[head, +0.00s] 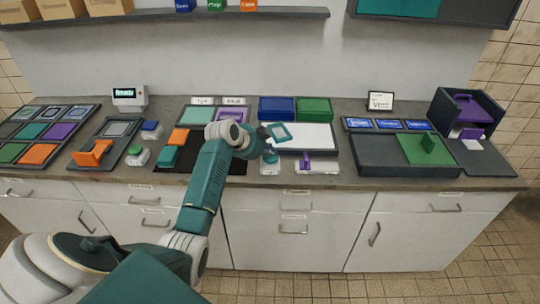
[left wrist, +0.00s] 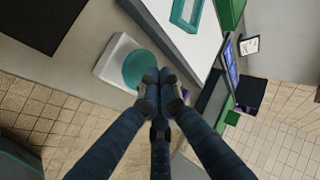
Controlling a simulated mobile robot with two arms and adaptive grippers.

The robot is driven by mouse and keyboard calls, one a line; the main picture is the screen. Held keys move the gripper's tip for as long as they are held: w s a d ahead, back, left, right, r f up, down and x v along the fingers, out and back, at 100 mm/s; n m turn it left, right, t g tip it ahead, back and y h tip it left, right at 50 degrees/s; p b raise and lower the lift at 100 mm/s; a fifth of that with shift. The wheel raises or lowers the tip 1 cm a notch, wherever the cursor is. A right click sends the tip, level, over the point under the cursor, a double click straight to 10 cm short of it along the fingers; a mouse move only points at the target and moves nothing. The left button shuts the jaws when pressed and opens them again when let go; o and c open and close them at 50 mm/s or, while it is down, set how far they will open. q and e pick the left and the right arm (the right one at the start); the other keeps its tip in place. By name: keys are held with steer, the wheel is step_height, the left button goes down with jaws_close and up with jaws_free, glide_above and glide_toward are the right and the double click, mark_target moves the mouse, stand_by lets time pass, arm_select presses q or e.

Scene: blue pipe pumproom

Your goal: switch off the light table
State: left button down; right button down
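The light table (head: 312,137) is a dark-edged box with a bright white top at the middle of the counter. A teal square frame (head: 279,132) lies on its left part and also shows in the left wrist view (left wrist: 186,10). In front of the table's left side is a white block (head: 270,169) with a round teal button (left wrist: 140,70). My left gripper (left wrist: 160,76) is shut and empty, its fingertips together over the button's edge. I cannot tell whether they touch it. My right gripper is not in view.
A purple lever (head: 305,160) on a white base stands just right of the button. Blue (head: 276,108) and green (head: 314,109) trays stand behind the table. A dark tray with a green plate (head: 425,148) is to the right. Orange and teal blocks lie left, by my arm.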

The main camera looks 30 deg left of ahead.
mark_target(270, 158)
arm_select(q)
step_height(270, 158, up, 6)
steer(key=p, duration=0.4)
steer(key=shift+f, duration=0.1)
steer(key=shift+f, duration=0.1)
